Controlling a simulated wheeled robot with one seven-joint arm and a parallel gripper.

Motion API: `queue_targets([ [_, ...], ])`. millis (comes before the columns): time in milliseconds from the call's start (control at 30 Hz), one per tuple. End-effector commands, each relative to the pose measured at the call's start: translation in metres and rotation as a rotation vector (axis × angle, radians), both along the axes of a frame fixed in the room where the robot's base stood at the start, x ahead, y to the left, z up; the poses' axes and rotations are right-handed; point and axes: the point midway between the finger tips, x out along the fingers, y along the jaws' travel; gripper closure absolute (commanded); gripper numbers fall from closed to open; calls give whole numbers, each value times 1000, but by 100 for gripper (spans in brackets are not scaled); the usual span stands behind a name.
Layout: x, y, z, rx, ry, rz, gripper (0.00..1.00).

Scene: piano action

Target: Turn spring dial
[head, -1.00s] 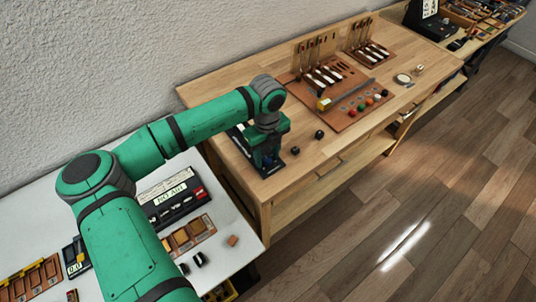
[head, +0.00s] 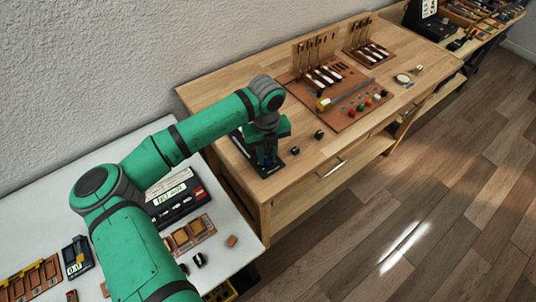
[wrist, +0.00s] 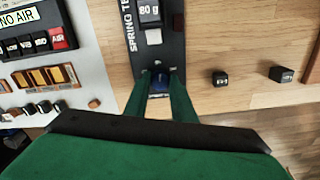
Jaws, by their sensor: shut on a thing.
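The spring tester (wrist: 172,55) is a black board lettered "SPRING TE", with the rest of the word out of view. Its display block (wrist: 149,10) reads 80 g, and a pale tab (wrist: 154,37) sits below it. My gripper (wrist: 161,76) is shut on the dial, one green finger on each side. In the head view my gripper (head: 267,156) is low over the tester (head: 283,167) on the wooden bench, and the dial's turn cannot be read there.
Two small black blocks (wrist: 220,78) (wrist: 281,74) stand right of the tester. A white table (head: 228,246) with a "NO AIR" box (head: 182,202) adjoins at left. Farther along the wooden bench are a brown tool board (head: 345,112) and hammers on racks (head: 323,75).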

Motion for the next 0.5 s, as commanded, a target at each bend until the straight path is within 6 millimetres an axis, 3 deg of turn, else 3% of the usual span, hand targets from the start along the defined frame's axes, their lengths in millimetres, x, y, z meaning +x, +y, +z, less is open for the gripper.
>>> queue_targets([
  [67,3,-1,1,1,-7,1,99],
  [100,2,-1,1,1,-7,0,72],
  [167,2,-2,1,2,-7,-1,58],
  [500,1,-3,3,3,-2,-4,58],
])
